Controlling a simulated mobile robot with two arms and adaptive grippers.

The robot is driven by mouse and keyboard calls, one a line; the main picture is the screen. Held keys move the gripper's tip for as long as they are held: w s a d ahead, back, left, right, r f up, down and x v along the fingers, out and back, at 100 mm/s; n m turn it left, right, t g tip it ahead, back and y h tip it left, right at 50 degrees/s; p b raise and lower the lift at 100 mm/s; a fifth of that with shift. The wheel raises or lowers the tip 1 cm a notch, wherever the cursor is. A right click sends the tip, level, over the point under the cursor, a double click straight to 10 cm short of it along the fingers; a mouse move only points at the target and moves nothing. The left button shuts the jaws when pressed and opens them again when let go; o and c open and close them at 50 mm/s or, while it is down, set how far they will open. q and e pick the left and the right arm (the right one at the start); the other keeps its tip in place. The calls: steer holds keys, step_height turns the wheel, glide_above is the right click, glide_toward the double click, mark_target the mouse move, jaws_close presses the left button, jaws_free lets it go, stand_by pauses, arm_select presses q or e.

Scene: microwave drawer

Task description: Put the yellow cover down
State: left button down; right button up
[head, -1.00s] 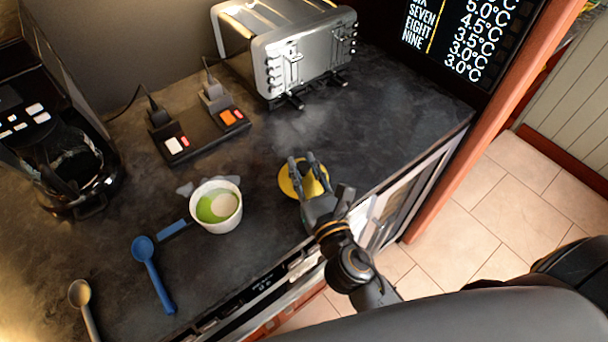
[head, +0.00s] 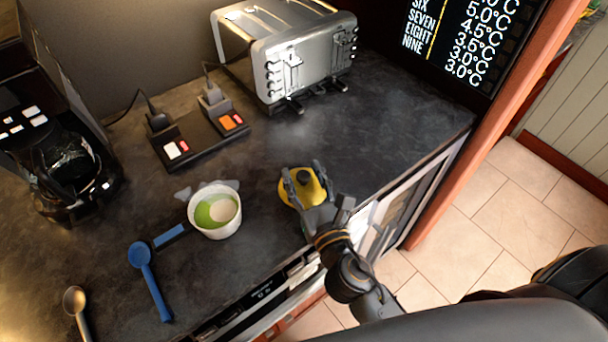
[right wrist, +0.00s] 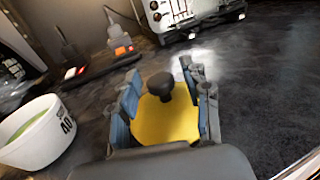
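The yellow cover (head: 287,194) with its black knob (head: 303,177) appears to lie on the dark counter, right of the white bowl. My right gripper (head: 302,169) is over it with its fingers spread, one on each side of the knob. In the right wrist view the yellow cover (right wrist: 165,124) lies between the blue-grey fingers, with visible gaps beside the knob (right wrist: 160,84). The fingers partly hide the cover's sides. My left gripper is not in view.
A white bowl (head: 222,229) with green contents stands to the left, near a blue spoon (head: 150,281). A power strip (head: 203,143) and a toaster (head: 300,60) stand behind. The counter (head: 400,115) is clear to the right.

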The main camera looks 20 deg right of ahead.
steer(key=shift+r+p, duration=0.5)
steer(key=shift+r, duration=0.05)
steer(key=shift+s+f, duration=0.1)
steer(key=shift+s, duration=0.25)
steer(key=s+b, duration=0.6)
steer(key=s, duration=0.5)
steer(key=shift+s+d+r, duration=0.15)
steer(key=shift+d+r, duration=0.05)
steer(key=shift+d, duration=0.05)
steer(key=shift+s+f, duration=0.1)
